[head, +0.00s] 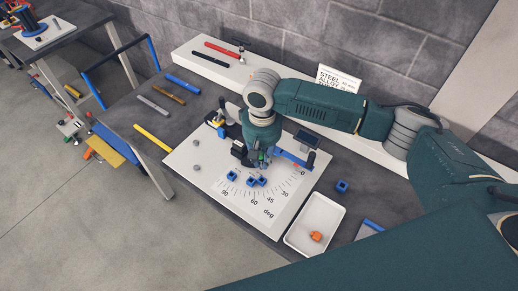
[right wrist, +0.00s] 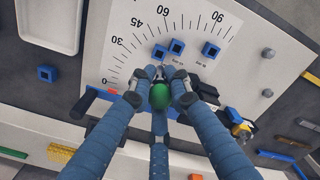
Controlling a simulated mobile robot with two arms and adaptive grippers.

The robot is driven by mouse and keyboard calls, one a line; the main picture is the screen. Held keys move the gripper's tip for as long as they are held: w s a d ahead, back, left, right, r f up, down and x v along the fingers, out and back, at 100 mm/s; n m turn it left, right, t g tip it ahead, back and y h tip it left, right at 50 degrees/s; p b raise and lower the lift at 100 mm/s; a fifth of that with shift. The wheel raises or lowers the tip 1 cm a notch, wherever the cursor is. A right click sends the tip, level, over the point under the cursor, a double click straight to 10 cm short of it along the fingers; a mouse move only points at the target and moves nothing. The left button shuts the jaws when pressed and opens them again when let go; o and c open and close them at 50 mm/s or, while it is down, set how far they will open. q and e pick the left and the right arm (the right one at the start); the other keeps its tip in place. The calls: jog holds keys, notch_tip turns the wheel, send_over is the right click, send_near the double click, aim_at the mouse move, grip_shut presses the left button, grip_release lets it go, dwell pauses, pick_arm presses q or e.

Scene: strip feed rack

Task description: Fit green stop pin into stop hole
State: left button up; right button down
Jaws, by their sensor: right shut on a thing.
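My right gripper (head: 262,160) is over the white angle board (head: 208,172). In the right wrist view, its fingers (right wrist: 158,86) are shut around the green stop pin (right wrist: 160,97), whose rounded green head faces the camera. The pin's lower end is hidden, so I cannot tell whether it touches the board. Blue square blocks with dark openings (right wrist: 177,47) stand on the board just beyond the fingertips, beside the degree scale; they also show in the head view (head: 231,176). I cannot make out which opening is the stop hole. My left gripper is not in view.
A white tray (head: 293,239) with an orange piece (head: 316,236) stands right of the board. A loose blue square piece (head: 342,186) lies near it. Coloured strips, including a yellow one (head: 152,137), lie to the left. A long white ledge (head: 190,58) runs along the wall.

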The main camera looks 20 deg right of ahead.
jog(key=shift+d, duration=0.2)
jog(key=shift+a+r+p, duration=0.1)
jog(key=shift+r+p, duration=0.05)
jog(key=shift+p, duration=0.45)
jog(key=shift+f, duration=0.3)
notch_tip(320, 180, down, 3)
jog(key=shift+r+b, duration=0.1)
jog(key=shift+b, duration=0.5)
jog(key=shift+f+b, duration=0.45)
jog(key=shift+f, duration=0.85)
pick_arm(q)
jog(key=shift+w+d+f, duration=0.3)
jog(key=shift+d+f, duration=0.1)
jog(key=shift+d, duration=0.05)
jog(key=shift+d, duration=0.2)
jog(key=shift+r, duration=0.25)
